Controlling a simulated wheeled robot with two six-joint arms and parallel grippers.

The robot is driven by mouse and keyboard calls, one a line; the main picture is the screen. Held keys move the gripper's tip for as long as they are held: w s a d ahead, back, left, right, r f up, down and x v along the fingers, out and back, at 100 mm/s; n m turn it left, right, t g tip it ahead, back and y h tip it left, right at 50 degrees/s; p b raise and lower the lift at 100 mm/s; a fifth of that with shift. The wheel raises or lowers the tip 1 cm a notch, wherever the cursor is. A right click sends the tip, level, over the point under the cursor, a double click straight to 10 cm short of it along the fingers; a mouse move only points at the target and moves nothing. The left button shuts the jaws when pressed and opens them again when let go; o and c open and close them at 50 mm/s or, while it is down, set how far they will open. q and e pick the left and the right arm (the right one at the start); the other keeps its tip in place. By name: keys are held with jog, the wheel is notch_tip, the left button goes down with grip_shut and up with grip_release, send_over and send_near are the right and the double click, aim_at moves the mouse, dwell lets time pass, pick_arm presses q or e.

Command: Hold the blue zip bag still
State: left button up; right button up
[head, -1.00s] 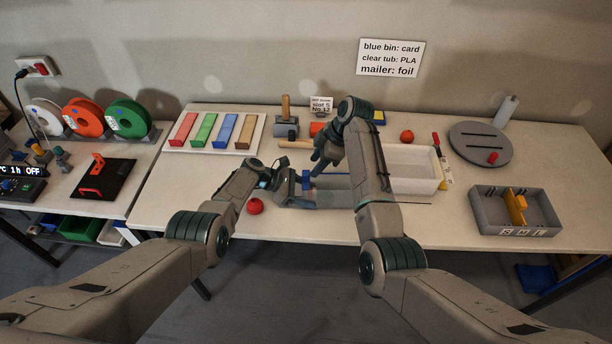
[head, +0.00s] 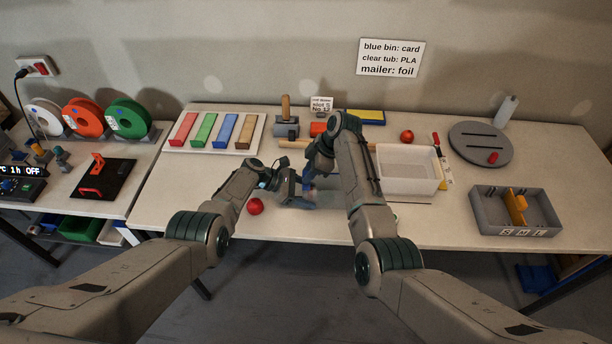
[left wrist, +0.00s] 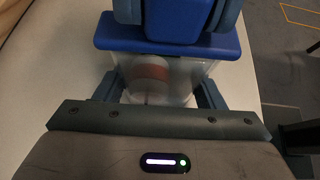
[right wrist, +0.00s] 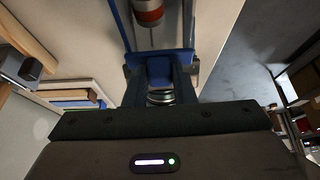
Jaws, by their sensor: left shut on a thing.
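The blue zip bag (left wrist: 210,72) has a clear body and a blue band across it in the left wrist view. A red and white cylinder (left wrist: 150,78) shows through the clear part. My left gripper (head: 288,186) is shut on the bag, with its fingers either side of the clear body. My right gripper (head: 318,165) is close to the bag's far side. In the right wrist view a blue piece (right wrist: 165,62) of the bag sits at its fingertips. I cannot tell whether those fingers grip it. The right arm hides part of the bag in the head view.
A red ball (head: 255,206) lies just left of my left gripper. A clear tub (head: 408,172) stands right of my right arm. A grey divided bin (head: 480,212) and a round grey plate (head: 480,143) are farther right. The table's front left is clear.

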jog(key=shift+s+d, duration=0.1)
jog(key=shift+d, duration=0.05)
grip_shut()
jog(key=shift+d, duration=1.7)
jog(key=shift+d+f, duration=0.1)
jog(key=shift+d, duration=1.7)
jog(key=shift+w+d, duration=0.15)
jog(key=shift+d, duration=0.7)
jog(key=shift+w+d, duration=0.1)
jog(key=shift+d, duration=0.7)
